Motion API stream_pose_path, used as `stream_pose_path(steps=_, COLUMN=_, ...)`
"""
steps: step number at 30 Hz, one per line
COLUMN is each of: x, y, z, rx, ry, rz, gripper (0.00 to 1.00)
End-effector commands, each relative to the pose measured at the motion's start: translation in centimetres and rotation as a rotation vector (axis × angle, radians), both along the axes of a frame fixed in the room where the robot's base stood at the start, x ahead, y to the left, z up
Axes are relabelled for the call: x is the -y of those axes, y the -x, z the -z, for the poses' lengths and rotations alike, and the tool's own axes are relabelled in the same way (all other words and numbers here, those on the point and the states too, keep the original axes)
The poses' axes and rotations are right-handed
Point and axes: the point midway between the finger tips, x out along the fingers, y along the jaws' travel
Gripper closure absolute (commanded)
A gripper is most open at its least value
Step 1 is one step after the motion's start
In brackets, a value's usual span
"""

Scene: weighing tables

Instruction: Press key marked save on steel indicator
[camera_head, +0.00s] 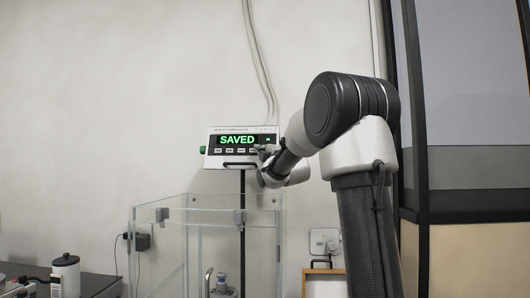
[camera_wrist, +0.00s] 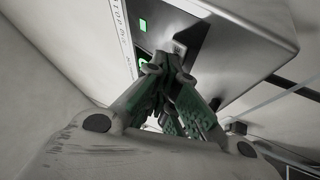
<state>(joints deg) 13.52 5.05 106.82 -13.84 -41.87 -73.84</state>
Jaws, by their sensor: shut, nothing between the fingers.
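The steel indicator (camera_head: 215,158) is a pale box on a dark post in the head view, with a black display (camera_head: 238,140) reading "SAVED" in green. A row of small keys runs below the display. In the wrist view the indicator (camera_wrist: 240,55) is seen close up from an oblique angle. My gripper (camera_head: 262,149) is at the right end of the key row. In the wrist view my gripper (camera_wrist: 170,55) is shut and empty, its fingertips at the indicator's front face. The fingers hide the key there, so its label and any contact cannot be made out.
A clear glass enclosure (camera_head: 160,215) stands below the indicator. A white jar with a dark lid (camera_head: 66,275) is at the lower left. A wall socket (camera_head: 324,241) and a dark-framed panel (camera_head: 470,200) are to the right. Cables run up the wall.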

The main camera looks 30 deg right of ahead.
Motion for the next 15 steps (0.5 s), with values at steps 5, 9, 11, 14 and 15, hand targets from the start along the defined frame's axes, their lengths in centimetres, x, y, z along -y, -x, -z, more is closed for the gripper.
stream_pose_path(steps=5, x=-0.1, y=0.1, z=0.0, rx=0.0, ry=0.0, rz=0.0, gripper=1.0)
stream_pose_path(steps=9, x=-0.4, y=0.6, z=-0.2, rx=0.0, ry=0.0, rz=0.0, gripper=1.0)
stream_pose_path(steps=11, x=-0.5, y=0.8, z=-0.3, rx=0.0, ry=0.0, rz=0.0, gripper=1.0)
stream_pose_path(steps=14, x=-0.8, y=1.2, z=-0.4, rx=0.0, ry=0.0, rz=0.0, gripper=1.0)
stream_pose_path(steps=15, x=-0.8, y=1.3, z=-0.4, rx=0.0, ry=0.0, rz=0.0, gripper=1.0)
